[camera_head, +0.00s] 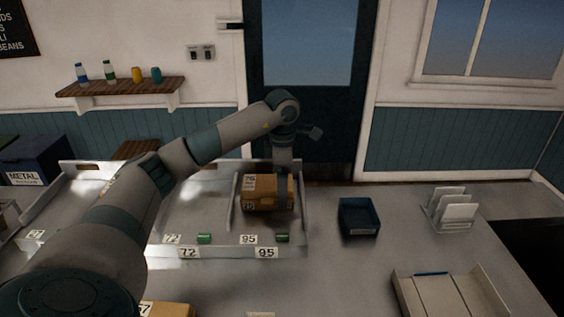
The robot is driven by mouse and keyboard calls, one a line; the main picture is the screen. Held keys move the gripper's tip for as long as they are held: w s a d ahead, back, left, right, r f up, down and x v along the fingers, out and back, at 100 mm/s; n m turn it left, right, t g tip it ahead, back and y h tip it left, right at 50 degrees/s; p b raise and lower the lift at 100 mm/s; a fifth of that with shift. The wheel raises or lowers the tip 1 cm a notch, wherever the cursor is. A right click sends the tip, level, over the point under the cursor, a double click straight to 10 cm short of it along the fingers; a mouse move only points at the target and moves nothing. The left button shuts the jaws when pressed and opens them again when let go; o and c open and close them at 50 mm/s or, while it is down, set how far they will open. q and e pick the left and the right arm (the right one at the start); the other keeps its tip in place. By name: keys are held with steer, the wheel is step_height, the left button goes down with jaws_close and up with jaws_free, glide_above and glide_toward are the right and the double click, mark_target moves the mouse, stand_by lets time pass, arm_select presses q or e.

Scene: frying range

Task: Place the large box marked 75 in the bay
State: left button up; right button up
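A brown cardboard box (268,193) with pale labels sits in the right-hand bay of a grey divided tray (228,246). Its marking is too small to read surely. The bay's front tags (266,253) look like 95; the bay to its left has tags (188,253) that look like 72. My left arm reaches over the tray, and my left gripper (285,190) points down at the box's right end. Its fingertips are partly hidden, so I cannot tell whether it grips the box. A second brown box (168,309) shows partly at the bottom edge, behind my arm. My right gripper is out of view.
Small green pieces (204,239) lie at the tray's front. A dark blue bin (359,217) stands right of the tray, with a white rack (452,209) farther right and a pale divided holder (440,293) at front right. The counter between tray and holder is clear.

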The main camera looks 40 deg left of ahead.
arm_select(q)
step_height(320, 180, up, 8)
steer(key=shift+s+d+r+b, duration=0.1)
steer(key=shift+r+b, duration=0.1)
steer(key=shift+b, duration=0.85)
steer(key=shift+r, duration=1)
steer(key=shift+r, duration=0.1)
